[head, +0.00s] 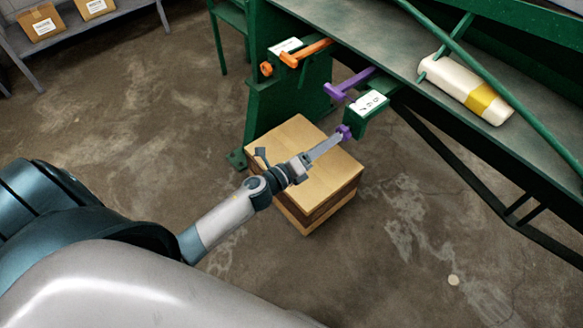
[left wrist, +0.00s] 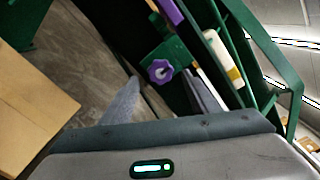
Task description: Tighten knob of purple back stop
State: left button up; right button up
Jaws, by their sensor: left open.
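The purple back stop (head: 352,82) sticks out from the green machine in the head view. Its small purple knob (head: 344,131) is on the side of a green block (head: 370,112) with a white label. The lobed knob also shows whole in the left wrist view (left wrist: 160,71). My left gripper (head: 334,141) is open, its fingertips at the knob. In the left wrist view the knob appears between the two fingertips (left wrist: 164,76). I cannot tell whether either finger touches it. My right gripper is not in view.
An orange back stop (head: 306,52) with an orange knob (head: 266,69) sits to the left. A cream bottle with a yellow band (head: 465,88) lies on the machine's bed. A shelf with boxes is at upper left.

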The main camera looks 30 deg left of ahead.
pick_arm(q)
jog(key=b+v, duration=0.2)
jog(key=v, duration=1.1)
jog(key=shift+b, duration=0.35)
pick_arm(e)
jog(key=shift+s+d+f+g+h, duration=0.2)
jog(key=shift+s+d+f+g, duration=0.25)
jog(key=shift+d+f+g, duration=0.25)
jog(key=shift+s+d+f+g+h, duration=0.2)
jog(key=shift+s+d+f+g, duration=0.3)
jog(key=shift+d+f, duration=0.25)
pick_arm(q)
jog(key=shift+s, duration=0.1)
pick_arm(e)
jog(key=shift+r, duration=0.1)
pick_arm(q)
jog(key=s+a+f+n+g+y, duration=0.1)
jog(key=s+f+n+g+y, duration=0.2)
jog(key=f+n, duration=0.75)
jog(key=s+a+f+n+g+y, duration=0.15)
jog(key=f+n, duration=0.45)
jog(key=f, duration=1)
jog(key=s+d+f+n+g, duration=0.3)
jog(key=s+d+f+n, duration=0.1)
jog(key=s+f, duration=0.4)
jog(key=s+d+f+n+g, duration=0.4)
jog(key=s+d+f+n, duration=0.1)
jog(key=s+f, duration=0.3)
jog(key=shift+s+f, duration=0.25)
jog(key=shift+f, duration=0.6)
